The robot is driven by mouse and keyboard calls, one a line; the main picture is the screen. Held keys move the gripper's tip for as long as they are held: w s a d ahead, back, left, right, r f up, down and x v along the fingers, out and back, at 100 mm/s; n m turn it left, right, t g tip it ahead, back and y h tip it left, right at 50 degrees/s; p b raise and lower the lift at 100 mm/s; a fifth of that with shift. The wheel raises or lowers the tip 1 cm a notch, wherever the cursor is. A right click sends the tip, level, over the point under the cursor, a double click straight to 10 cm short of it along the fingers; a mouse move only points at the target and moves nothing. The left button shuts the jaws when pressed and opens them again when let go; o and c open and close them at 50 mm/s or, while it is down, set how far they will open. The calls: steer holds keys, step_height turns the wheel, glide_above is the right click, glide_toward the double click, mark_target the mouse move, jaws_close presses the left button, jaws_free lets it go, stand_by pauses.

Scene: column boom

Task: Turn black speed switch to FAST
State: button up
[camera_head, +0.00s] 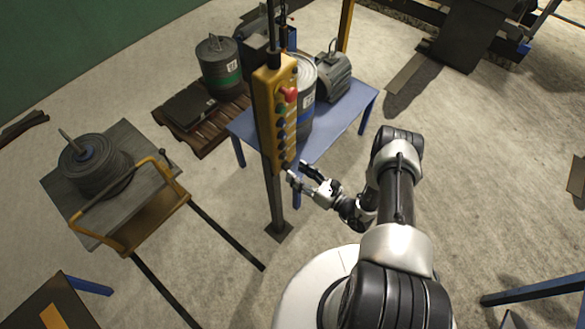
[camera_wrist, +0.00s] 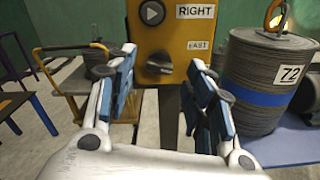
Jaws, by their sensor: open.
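The yellow control pendant (camera_head: 270,115) hangs upright in the head view. In the wrist view its lower face (camera_wrist: 178,22) fills the top middle. The black speed switch (camera_wrist: 160,62) is near the pendant's lower end, left of and below a white FAST label (camera_wrist: 199,45). Which way its knob points is too small to tell. My gripper (camera_head: 300,174) is just in front of the pendant's lower end. In the wrist view my gripper (camera_wrist: 163,62) is open, with one blue-padded finger on each side of the switch. Nothing is between the fingers, and contact with the switch is not visible.
A RIGHT button (camera_wrist: 152,12) is above the switch. Open floor lies at right.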

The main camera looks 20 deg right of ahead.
mark_target(290, 167)
steer(key=shift+x, duration=1.6)
steer(key=c, duration=1.1)
